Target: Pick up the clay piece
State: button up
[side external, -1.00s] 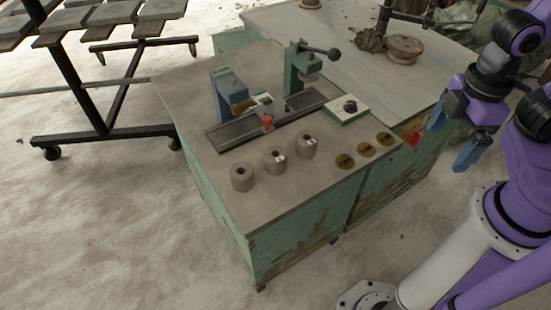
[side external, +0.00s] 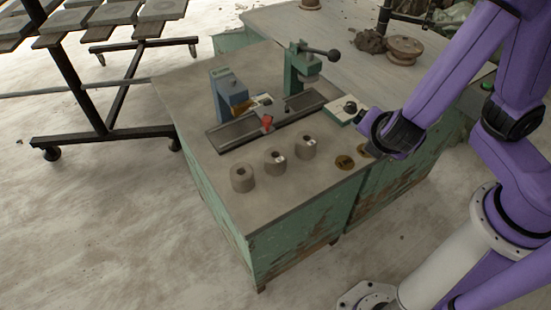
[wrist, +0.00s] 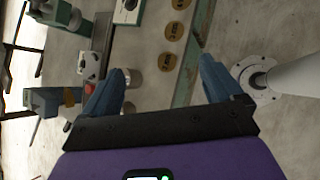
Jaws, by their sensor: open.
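A dark brown, lumpy mass (side external: 370,40) lies on the far part of the bench, beside a round spool-like piece. It looks like clay, but it is too small to make out separate pieces. I cannot make it out in the wrist view. My gripper (wrist: 163,65) is open in the wrist view, with its two blue fingers apart and nothing held between them. The gripper is well short of the brown mass.
Several grey cylinders with holes (side external: 242,177) stand on the near bench top. A rail fixture with a red knob (side external: 267,122), a blue upright (side external: 229,95), a green lever press (side external: 303,68) and a dial box (side external: 341,111) stand behind. Brass discs (wrist: 175,30) lie near the edge.

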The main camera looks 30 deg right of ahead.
jog(key=w+a+f+n+t, duration=0.3)
jog(key=a+f+n+t, duration=0.1)
jog(key=a+n, duration=0.25)
jog(key=n+t+y, duration=0.3)
jog(key=n+y, duration=0.2)
jog(key=n, duration=0.2)
send_near(276, 155)
jog(key=shift+m, duration=0.25)
jog(key=x, duration=0.6)
jog(key=shift+s+f, duration=0.1)
jog(key=shift+f, duration=0.15)
jog(key=shift+r+x, duration=0.15)
jog(key=shift+x, duration=1.4)
jog(key=shift+r+x, duration=0.1)
jog(key=shift+x, duration=1.5)
jog(key=shift+c, duration=0.2)
jog(key=c, duration=1.1)
jog(key=shift+r, duration=0.1)
jog(key=shift+c, duration=0.4)
